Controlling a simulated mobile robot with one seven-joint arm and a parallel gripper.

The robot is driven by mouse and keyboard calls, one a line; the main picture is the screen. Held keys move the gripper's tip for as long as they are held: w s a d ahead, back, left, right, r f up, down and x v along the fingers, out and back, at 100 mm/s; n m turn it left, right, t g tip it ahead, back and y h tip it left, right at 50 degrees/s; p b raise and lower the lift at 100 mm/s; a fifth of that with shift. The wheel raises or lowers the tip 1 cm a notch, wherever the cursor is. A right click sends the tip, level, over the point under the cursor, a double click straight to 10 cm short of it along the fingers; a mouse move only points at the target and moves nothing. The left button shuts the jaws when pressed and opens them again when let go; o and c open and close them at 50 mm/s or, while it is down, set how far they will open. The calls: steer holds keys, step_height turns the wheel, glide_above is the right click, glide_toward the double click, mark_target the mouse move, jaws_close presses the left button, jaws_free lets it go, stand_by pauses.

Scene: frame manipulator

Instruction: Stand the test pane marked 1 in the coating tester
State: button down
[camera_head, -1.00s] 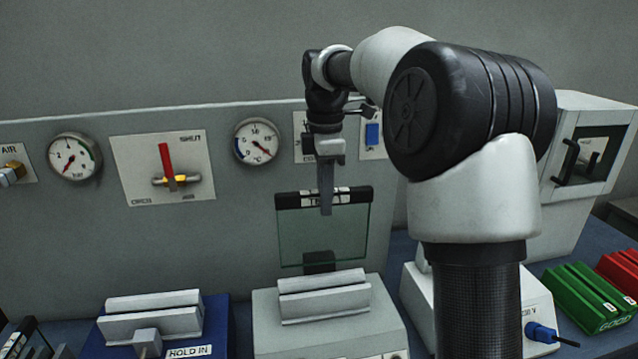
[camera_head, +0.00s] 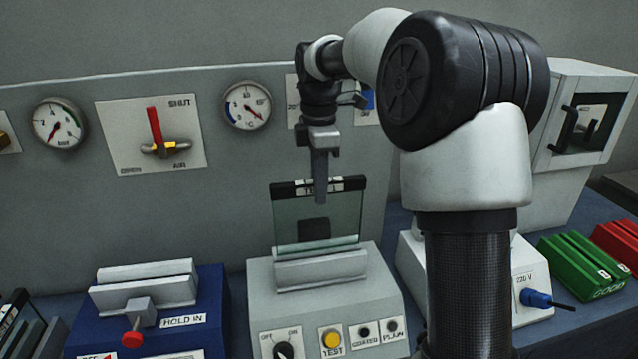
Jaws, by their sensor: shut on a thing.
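My gripper (camera_head: 321,185) is shut on the top dark edge strip of a glass pane (camera_head: 345,215). The pane hangs upright, and a dark patch shows at its lower middle. Its label is partly hidden by my fingers, so I cannot read a number. The coating tester (camera_head: 320,300) is the grey box with a slotted block (camera_head: 320,272) on top, a knob, a yellow TEST button and COATED and PLAIN lamps. The pane's lower edge is at the slotted block; I cannot tell whether it is inside the slot or just behind or above it.
Left of the tester stands a blue fixture (camera_head: 205,325) marked HOLD IN, with a red-knobbed clamp. More panes (camera_head: 15,315) show at the lower left edge. Green (camera_head: 585,265) and red (camera_head: 615,240) racks lie right, beyond my arm. A wall panel with gauges stands behind.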

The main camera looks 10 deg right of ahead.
steer(key=shift+f+b, duration=1.5)
steer(key=shift+f, duration=2.05)
steer(key=c, duration=1.6)
jaws_free()
steer(key=shift+o, duration=0.2)
steer(key=shift+f, duration=0.1)
